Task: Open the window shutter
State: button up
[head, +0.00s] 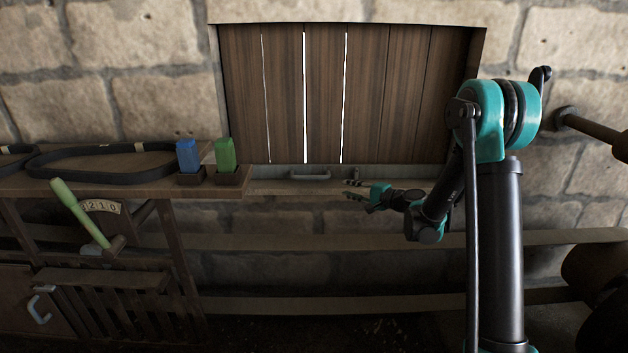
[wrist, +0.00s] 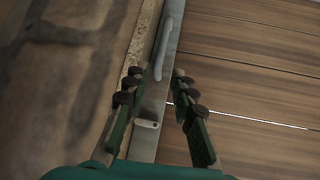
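The window shutter (head: 385,95) is made of upright brown planks and stands shut in its frame, with bright light through narrow gaps. It also shows in the wrist view (wrist: 245,85). A grey metal handle (head: 310,175) sits on the pale metal strip along the shutter's bottom edge; it also shows in the wrist view (wrist: 163,48). My gripper (head: 350,189) is just right of the handle, below the shutter. In the wrist view my gripper (wrist: 157,74) has its fingers apart, with the handle's near end appearing between the tips. I cannot tell whether they touch it.
A wooden bench (head: 215,189) at left holds a black belt (head: 100,177), a blue block (head: 187,155) and a green block (head: 225,154). A stone sill (head: 275,187) runs under the window. A dark shaft (head: 595,130) juts out at right.

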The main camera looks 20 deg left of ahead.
aim_at(314, 178)
jog(key=x, duration=1.8)
jog(key=shift+w+a+r, duration=0.15)
jog(key=shift+w, duration=0.15)
grip_shut()
